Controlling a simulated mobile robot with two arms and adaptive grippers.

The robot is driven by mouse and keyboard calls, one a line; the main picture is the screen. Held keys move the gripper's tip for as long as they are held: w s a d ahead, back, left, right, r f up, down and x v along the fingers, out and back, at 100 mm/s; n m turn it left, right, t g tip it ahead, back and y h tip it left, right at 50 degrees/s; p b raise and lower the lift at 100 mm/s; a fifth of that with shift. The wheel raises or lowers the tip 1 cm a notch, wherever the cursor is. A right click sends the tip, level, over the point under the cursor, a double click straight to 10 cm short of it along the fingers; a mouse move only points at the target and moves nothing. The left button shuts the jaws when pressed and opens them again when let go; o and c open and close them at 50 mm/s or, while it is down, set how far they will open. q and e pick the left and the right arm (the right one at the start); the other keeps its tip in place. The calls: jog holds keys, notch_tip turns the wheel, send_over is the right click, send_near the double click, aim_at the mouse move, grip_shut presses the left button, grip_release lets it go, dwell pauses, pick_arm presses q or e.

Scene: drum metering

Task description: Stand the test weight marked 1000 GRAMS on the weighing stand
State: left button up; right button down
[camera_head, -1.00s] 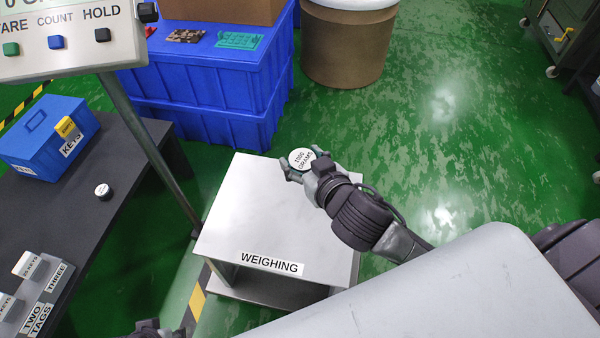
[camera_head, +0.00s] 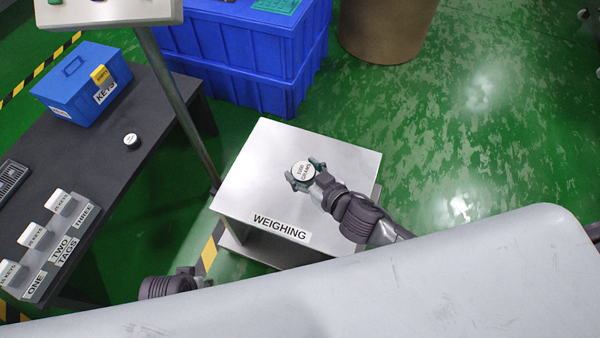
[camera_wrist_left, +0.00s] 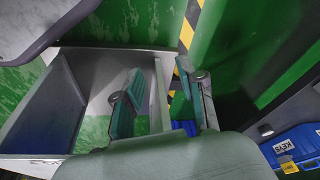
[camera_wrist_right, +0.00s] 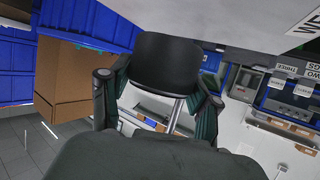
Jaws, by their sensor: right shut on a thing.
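The test weight (camera_head: 303,171) has a white top reading 1000 GRAMS and stays upright in my right gripper (camera_head: 304,180). It is over the top of the weighing stand (camera_head: 345,152), a pale metal table labelled WEIGHING. In the right wrist view the weight is a dark cylinder (camera_wrist_right: 168,64) between both fingers. I cannot tell whether its base touches the stand. My left gripper (camera_head: 205,283) is mostly hidden by my body at the bottom of the head view. In the left wrist view its fingers (camera_wrist_left: 165,100) are apart with nothing between them.
A dark bench (camera_head: 105,165) at left holds a blue KEYS box (camera_head: 80,82), a small white-topped weight (camera_head: 130,141) and a labelled tag rack (camera_head: 60,240). A post (camera_head: 175,95) rises between bench and stand. Blue crates (camera_head: 245,50) stand behind. Floor at right is clear.

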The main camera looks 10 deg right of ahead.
aim_at(299, 162)
jog(key=w, duration=0.1)
jog(key=w+f, duration=0.2)
jog(key=w, duration=0.1)
jog(key=shift+a+b, duration=0.1)
jog(key=shift+b, duration=0.3)
jog(key=shift+s+f, duration=0.1)
jog(key=shift+f, duration=0.4)
notch_tip(299, 162, down, 3)
jog(key=shift+r+b, duration=0.15)
jog(key=shift+b, duration=0.75)
pick_arm(q)
jog(key=w+v, duration=0.1)
jog(key=v, duration=0.9)
jog(key=shift+w+r+t, duration=0.15)
jog(key=shift+r+t, duration=0.15)
